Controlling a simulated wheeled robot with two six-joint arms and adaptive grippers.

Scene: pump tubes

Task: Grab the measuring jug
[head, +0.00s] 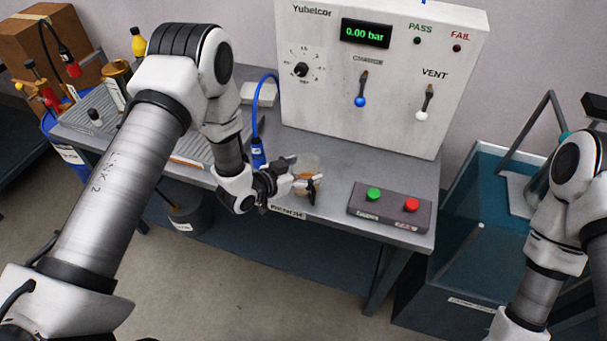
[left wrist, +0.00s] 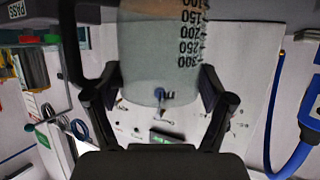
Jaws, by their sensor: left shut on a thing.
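The measuring jug (head: 309,164) is a clear, slightly brownish vessel near the front edge of the bench, in front of the white test panel. My left gripper (head: 304,182) is shut on it from the left side. In the left wrist view the jug (left wrist: 160,55) fills the upper middle, with black volume marks on its wall. The fingers of my left gripper (left wrist: 158,95) lie on either side of it. I cannot tell whether the jug touches the bench. My right arm shows at the right edge, but its gripper is out of view.
The white test panel (head: 385,95) reads 0.00 bar. A control box (head: 389,208) with green and red buttons sits right of the jug. A blue hose (head: 256,125) hangs just left of it. A water tank (head: 470,230) stands right of the bench.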

